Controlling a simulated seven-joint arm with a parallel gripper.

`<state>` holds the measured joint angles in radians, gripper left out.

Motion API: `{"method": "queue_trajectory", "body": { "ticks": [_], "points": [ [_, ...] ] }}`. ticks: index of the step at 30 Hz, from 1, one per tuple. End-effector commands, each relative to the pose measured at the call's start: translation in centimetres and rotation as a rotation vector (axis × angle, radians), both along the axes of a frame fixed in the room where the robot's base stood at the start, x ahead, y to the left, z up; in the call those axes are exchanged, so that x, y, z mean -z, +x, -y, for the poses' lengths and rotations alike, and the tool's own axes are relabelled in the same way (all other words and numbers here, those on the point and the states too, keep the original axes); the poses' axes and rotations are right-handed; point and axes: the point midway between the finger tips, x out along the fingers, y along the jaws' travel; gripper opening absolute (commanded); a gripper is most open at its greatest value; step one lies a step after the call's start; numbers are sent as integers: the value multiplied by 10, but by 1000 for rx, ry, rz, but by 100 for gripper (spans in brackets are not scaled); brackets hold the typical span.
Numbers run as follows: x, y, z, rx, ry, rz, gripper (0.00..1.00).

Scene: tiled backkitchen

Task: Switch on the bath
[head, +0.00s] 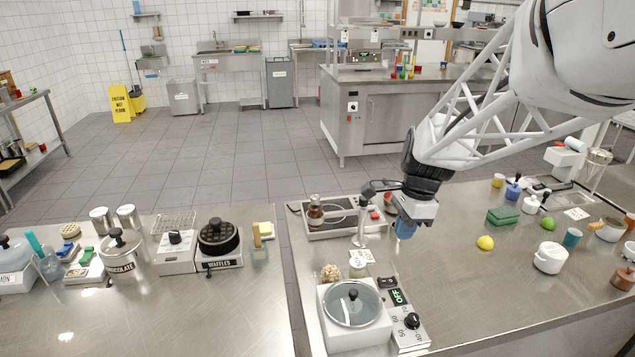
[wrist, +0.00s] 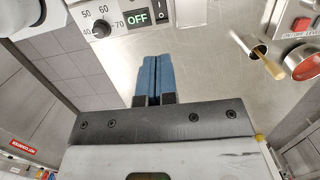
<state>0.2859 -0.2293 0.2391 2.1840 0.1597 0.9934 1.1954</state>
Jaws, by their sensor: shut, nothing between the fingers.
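The bath (head: 337,326) is a white square unit with a round glass lid on the near counter in the head view. Its side panel has a black rocker switch (head: 387,282), a green display reading OFF (head: 397,297) and a black knob (head: 412,320). In the wrist view the knob (wrist: 101,28), the OFF display (wrist: 138,18) and the rocker switch (wrist: 159,10) show at the top, beyond my fingertips. My gripper (head: 405,231) is above the counter, behind and right of the panel, apart from it. Its blue fingers (wrist: 151,75) are shut together and empty.
A hotplate unit (head: 335,232) with a brown bottle (head: 315,212) stands behind the bath. A metal stand (head: 361,232) rises between it and my gripper. A yellow lemon (head: 485,242) and white pot (head: 550,257) are to the right. Counter right of the panel is clear.

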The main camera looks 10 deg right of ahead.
Motion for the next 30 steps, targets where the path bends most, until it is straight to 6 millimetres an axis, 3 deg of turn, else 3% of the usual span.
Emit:
{"method": "queue_trajectory", "body": {
  "ticks": [6, 30],
  "points": [
    [-11, 0, 1, 0, 0, 1, 0],
    [-12, 0, -8, -2, 0, 0, 0]
  ]
}}
